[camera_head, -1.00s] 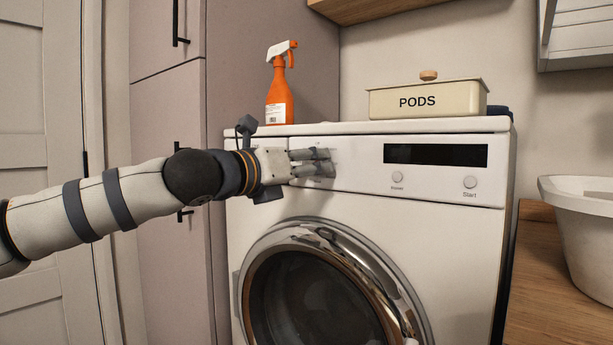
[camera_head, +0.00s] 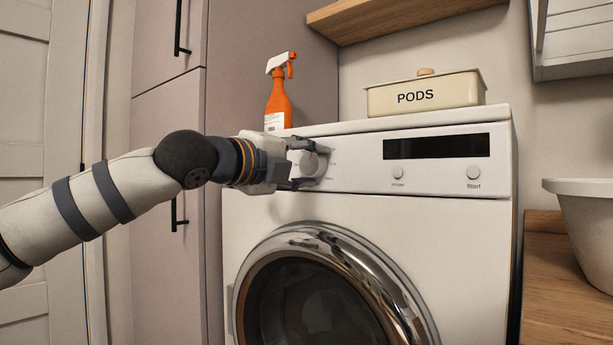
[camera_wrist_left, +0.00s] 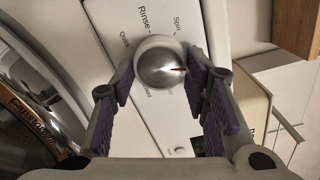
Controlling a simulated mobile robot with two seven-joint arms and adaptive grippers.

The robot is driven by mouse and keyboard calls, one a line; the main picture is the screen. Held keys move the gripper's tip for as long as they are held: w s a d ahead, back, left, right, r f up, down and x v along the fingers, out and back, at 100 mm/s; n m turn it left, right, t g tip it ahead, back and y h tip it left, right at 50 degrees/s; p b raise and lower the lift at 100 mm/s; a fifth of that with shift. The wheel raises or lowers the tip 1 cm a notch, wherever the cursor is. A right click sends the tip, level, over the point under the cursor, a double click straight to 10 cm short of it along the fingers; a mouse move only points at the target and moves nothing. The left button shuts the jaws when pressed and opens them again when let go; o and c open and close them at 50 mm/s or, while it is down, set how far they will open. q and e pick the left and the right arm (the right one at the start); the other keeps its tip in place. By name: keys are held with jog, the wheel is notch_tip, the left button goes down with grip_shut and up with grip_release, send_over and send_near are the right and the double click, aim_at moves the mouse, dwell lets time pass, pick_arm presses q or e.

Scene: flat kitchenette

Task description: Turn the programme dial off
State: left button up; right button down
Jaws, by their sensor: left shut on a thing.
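The programme dial (camera_head: 315,164) is a round silver knob on the left part of the washing machine's white front panel. It also shows in the left wrist view (camera_wrist_left: 158,60), with a red mark on its face pointing right and slightly down, and printed words such as Rinse, Spin and Quick around it. My left gripper (camera_head: 308,164) has one finger above the dial and one below it. In the left wrist view the purple-padded fingers (camera_wrist_left: 160,82) flank the dial and are shut on it. My right gripper is in neither view.
The washing machine (camera_head: 470,235) has a dark display and two small buttons to the right. An orange spray bottle (camera_head: 278,104) and a cream PODS box (camera_head: 425,93) stand on top. A white basin (camera_head: 590,230) stands on the wooden counter (camera_head: 560,290) at right.

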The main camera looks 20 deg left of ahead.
pick_arm(q)
jog(key=shift+r+n+b, duration=0.15)
jog(key=shift+n+b, duration=0.65)
jog(key=shift+n, duration=0.9)
jog(key=o, duration=1.1)
jog(key=v, duration=1.2)
jog(key=shift+r, duration=0.1)
